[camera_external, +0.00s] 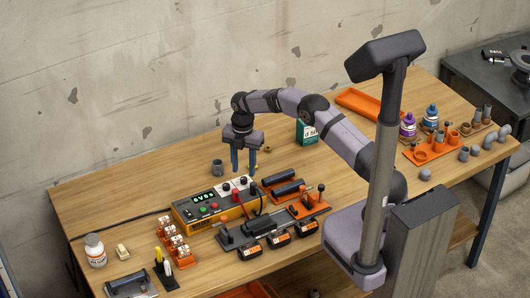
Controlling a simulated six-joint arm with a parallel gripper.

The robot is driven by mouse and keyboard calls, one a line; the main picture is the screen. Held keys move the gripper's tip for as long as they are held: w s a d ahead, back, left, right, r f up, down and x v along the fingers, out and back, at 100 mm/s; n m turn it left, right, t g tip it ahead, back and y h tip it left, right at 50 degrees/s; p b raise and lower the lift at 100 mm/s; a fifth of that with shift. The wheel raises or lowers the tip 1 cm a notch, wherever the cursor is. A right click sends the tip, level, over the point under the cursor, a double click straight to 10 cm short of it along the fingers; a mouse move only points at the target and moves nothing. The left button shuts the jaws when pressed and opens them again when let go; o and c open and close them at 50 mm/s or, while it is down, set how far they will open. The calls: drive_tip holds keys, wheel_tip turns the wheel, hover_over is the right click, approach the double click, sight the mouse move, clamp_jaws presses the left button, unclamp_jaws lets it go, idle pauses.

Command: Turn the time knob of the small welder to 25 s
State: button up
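The small welder (186,213) is a yellow and grey box on the wooden table, left of the middle. Its panel has a lit green display (204,197), too small to read surely, red and green buttons, and pale dial areas with dark knobs (226,187) toward the right end. Which knob is the time knob, and where it points, I cannot tell. My gripper (243,174) points down over the right end of the panel. Its two blue fingers are apart, with nothing visible between them. Whether the fingertips touch the panel or a knob is unclear.
Orange-black clamps and tools (262,228) stand right and in front of the welder. A grey cup (217,168) stands behind it. Purple and blue bottles (430,116) are at right. The back left of the table is clear.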

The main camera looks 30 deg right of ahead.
sight(244, 178)
drive_tip(key=shift+f+p, duration=0.45)
drive_tip(key=shift+f, duration=1.3)
drive_tip(key=shift+c, duration=0.4)
clamp_jaws()
